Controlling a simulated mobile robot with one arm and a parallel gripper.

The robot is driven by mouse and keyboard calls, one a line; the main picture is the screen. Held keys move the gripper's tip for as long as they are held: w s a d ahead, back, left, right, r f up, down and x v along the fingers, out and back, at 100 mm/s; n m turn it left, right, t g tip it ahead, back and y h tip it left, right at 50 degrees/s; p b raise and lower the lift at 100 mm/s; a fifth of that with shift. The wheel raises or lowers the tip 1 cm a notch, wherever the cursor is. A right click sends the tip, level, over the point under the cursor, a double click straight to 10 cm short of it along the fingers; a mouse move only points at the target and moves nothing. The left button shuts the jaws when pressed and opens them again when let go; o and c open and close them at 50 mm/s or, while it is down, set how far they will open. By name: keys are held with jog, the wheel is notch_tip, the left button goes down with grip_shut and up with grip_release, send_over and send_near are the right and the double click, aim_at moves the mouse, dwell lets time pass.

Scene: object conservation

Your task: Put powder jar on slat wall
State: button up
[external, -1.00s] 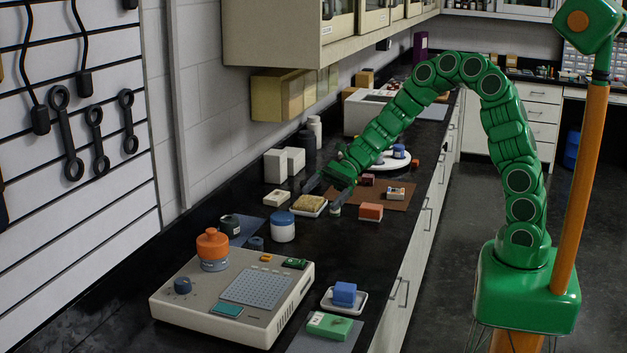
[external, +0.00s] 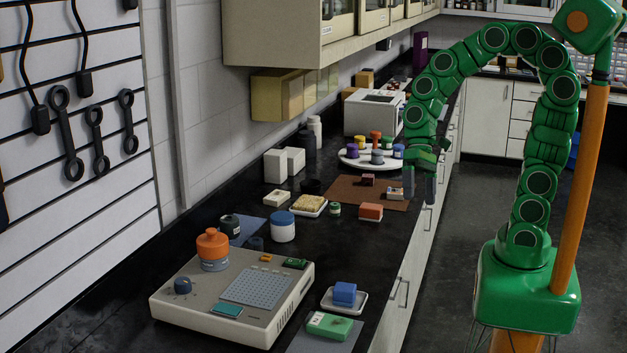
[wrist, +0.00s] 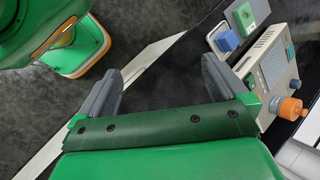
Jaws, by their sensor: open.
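The white slat wall (external: 112,188) stands at the left in the external view. I cannot tell for certain which container is the powder jar. Candidates on the black counter are a white jar with a blue lid (external: 283,227), a small green-topped jar (external: 335,209) and a dark jar (external: 230,226). An orange-topped jar (external: 212,250) stands on the beige device. My gripper (external: 419,194) is open and empty, pointing down near the counter's front edge, right of the brown mat. In the wrist view my gripper's fingers (wrist: 160,78) are spread over the floor and counter edge.
Wrenches (external: 68,132) and corded tools hang on the slat wall. The beige device (external: 180,301) fills the near counter. A brown mat (external: 345,190), a white round tray (external: 350,160) and small boxes lie farther back. Cabinets (external: 290,40) overhang the counter.

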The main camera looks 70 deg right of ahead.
jog(key=s+d+r+n+h, duration=0.1)
jog(key=s+d+n+h, duration=0.4)
jog(key=s+d, duration=0.7)
jog(key=shift+s+d+r+h, duration=0.15)
jog(key=shift+s+h, duration=0.55)
jog(key=shift+s, duration=0.15)
